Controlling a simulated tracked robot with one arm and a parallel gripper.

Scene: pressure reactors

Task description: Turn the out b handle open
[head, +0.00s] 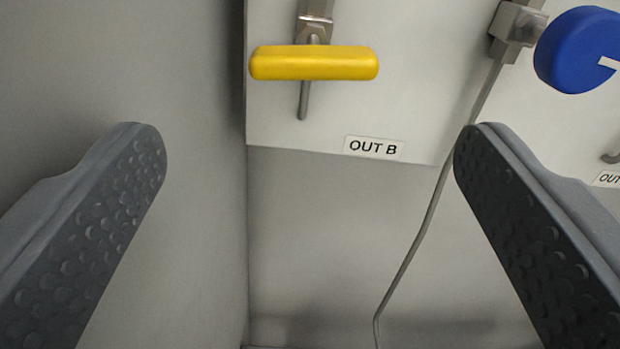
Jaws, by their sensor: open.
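The out b handle (314,63) is a yellow bar lying horizontally across its valve stem, at the upper middle of the head view. A label reading OUT B (373,147) is on the white panel just below and to the right of it. My gripper (311,145) is wide open and empty. One finger is at the left and the other at the right. The handle shows above and between the fingertips, apart from both. How far the handle is from the fingers in depth is hard to tell.
A blue round knob (577,50) on a metal fitting is at the upper right, above the right finger. A thin grey tube (421,232) runs down from the fitting, close to the right fingertip. A plain grey wall (170,70) stands at the left.

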